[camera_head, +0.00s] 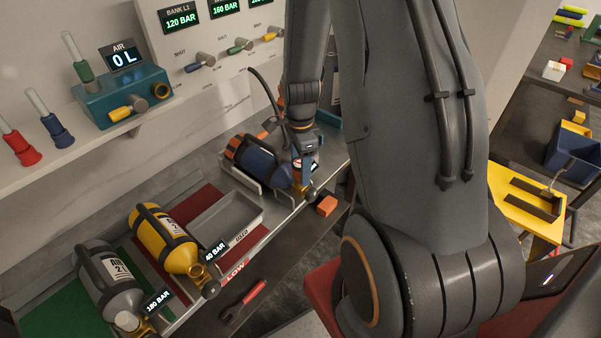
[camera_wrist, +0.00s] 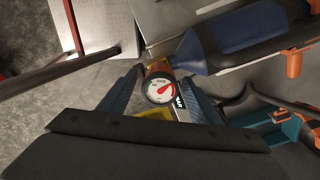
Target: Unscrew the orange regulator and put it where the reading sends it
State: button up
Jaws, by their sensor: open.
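The orange-brown regulator (camera_wrist: 157,71) with a round white gauge sits at the neck of a blue cylinder (camera_wrist: 228,45) in the wrist view. Its gauge (camera_wrist: 161,90) has a red needle; the numbers are too small to read. My gripper (camera_wrist: 158,78) is open, with one finger on each side of the regulator. I cannot tell whether the fingers touch it. In the head view the blue cylinder (camera_head: 258,164) lies on its side in a cradle, and my gripper (camera_head: 303,172) is at its neck, hiding most of the regulator.
A yellow cylinder (camera_head: 161,240) tagged 40 BAR and a grey cylinder (camera_head: 108,283) tagged 180 BAR lie left on the bench. A grey tray (camera_head: 225,219), a red LOW area (camera_head: 202,205) and a green area (camera_head: 62,313) are nearby. An orange block (camera_head: 326,205) and red-handled tool (camera_head: 243,299) lie in front.

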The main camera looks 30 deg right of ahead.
jog(key=m, duration=0.9)
jog(key=c, duration=1.2)
jog(key=n, duration=0.4)
jog(key=shift+c, duration=0.4)
